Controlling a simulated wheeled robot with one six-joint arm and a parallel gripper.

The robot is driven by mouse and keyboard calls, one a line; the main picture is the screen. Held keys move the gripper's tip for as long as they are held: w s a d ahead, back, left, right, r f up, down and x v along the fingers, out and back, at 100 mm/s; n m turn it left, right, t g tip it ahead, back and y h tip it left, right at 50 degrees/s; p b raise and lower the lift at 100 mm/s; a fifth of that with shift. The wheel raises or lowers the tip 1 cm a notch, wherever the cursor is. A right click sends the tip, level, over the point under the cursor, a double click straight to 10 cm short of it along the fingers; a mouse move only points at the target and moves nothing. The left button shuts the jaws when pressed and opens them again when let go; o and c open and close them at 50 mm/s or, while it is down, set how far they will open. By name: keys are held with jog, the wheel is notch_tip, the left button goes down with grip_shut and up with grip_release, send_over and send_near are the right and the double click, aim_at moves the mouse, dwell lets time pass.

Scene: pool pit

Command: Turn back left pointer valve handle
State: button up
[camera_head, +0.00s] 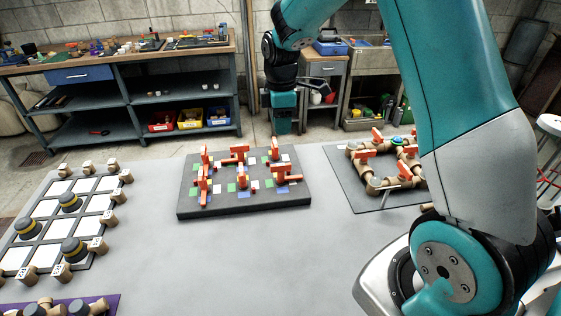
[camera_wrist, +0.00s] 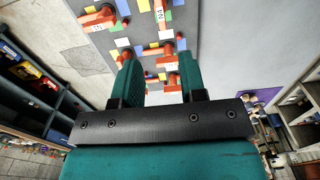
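A dark grey board (camera_head: 245,204) on the grey table carries several orange pointer valve handles. The back left pointer valve handle (camera_head: 205,156) stands upright near the board's far left corner. My gripper (camera_head: 283,126) hangs beyond the board's far edge, to the right of that handle and apart from it. In the wrist view its two teal fingers (camera_wrist: 160,75) are spread with a gap between them. Orange handles show past the fingertips, one (camera_wrist: 122,43) partly behind the left finger; I cannot tell which handle is which there. Nothing is held.
A tan pipe loop with orange handles lies on a dark mat (camera_head: 382,203) at right. A white-squared panel (camera_head: 65,212) with wooden pegs lies at left. A purple mat (camera_head: 100,304) is at the front left. Open table lies before the board. A workbench (camera_head: 110,60) stands behind.

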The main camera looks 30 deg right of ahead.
aim_at(281, 164)
notch_tip(281, 164, down, 14)
jog(key=shift+r+p, duration=0.15)
jog(key=shift+p, duration=1.1)
grip_shut()
